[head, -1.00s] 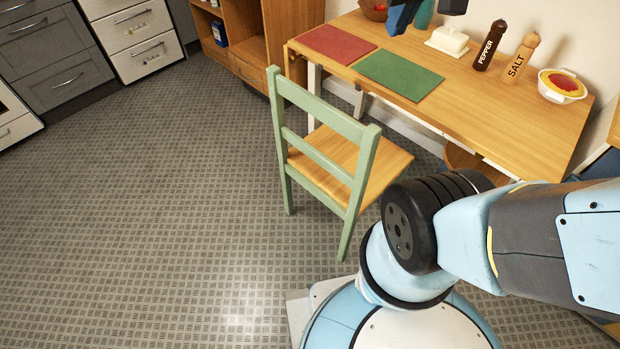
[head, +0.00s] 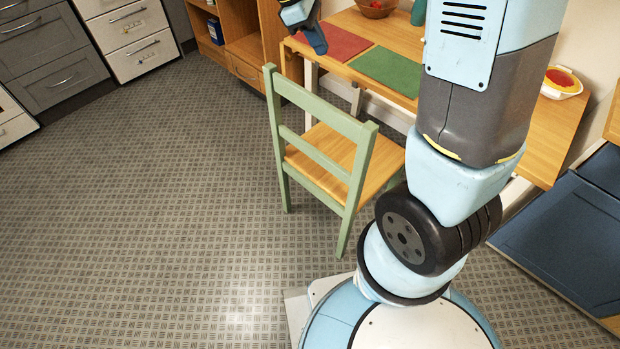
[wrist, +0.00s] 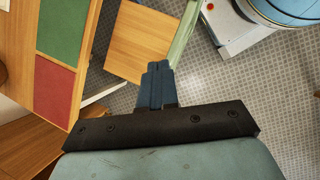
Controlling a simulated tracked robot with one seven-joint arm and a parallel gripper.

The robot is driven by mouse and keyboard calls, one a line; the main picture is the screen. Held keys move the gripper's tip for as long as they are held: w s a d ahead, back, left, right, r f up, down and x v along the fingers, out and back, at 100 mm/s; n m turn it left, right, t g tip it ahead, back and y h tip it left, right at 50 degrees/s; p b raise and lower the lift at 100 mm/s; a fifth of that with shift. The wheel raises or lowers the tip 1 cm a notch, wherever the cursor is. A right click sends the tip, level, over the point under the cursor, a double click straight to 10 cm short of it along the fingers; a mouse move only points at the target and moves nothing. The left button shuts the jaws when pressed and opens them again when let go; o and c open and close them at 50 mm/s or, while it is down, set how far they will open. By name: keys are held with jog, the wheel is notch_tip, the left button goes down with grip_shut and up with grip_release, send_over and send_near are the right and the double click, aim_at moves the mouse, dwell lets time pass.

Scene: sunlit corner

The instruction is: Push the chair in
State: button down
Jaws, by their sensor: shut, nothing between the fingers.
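The chair (head: 322,160) has a green frame and a wooden seat. It stands on the floor at the near side of the wooden table (head: 540,150), with its backrest toward the camera's side and its seat facing the table. My gripper (head: 318,40) is above the table's left end, near the red mat, apart from the chair. In the wrist view my gripper (wrist: 156,72) has its blue fingers together and empty, and the chair seat (wrist: 140,40) shows below and beyond them. My arm hides part of the table.
A red mat (head: 332,42) and a green mat (head: 384,70) lie on the table. A bowl (head: 376,8) and a white dish (head: 561,83) also stand there. A wooden cabinet (head: 262,40) stands behind left. Floor left of the chair is clear.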

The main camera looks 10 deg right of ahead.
jog(key=w+a+f+n+h, duration=0.2)
jog(key=w+a+f+n, duration=0.15)
jog(key=f, duration=0.45)
jog(key=w+a+f+n+h, duration=0.2)
jog(key=a+f+n, duration=0.25)
jog(key=f, duration=0.25)
jog(key=a+f+n+t+h, duration=0.1)
jog(key=a+f+n+h, duration=0.15)
jog(key=f, duration=0.55)
jog(key=a+f+n+h, duration=0.1)
jog(key=a+f+n, duration=0.3)
jog(key=f, duration=0.4)
jog(key=n+t+h, duration=0.2)
jog(key=n+t, duration=0.8)
jog(key=n, duration=0.5)
send_near(312, 190)
jog(key=x, duration=0.6)
jog(key=shift+w+d, duration=0.15)
jog(key=shift+d, duration=0.2)
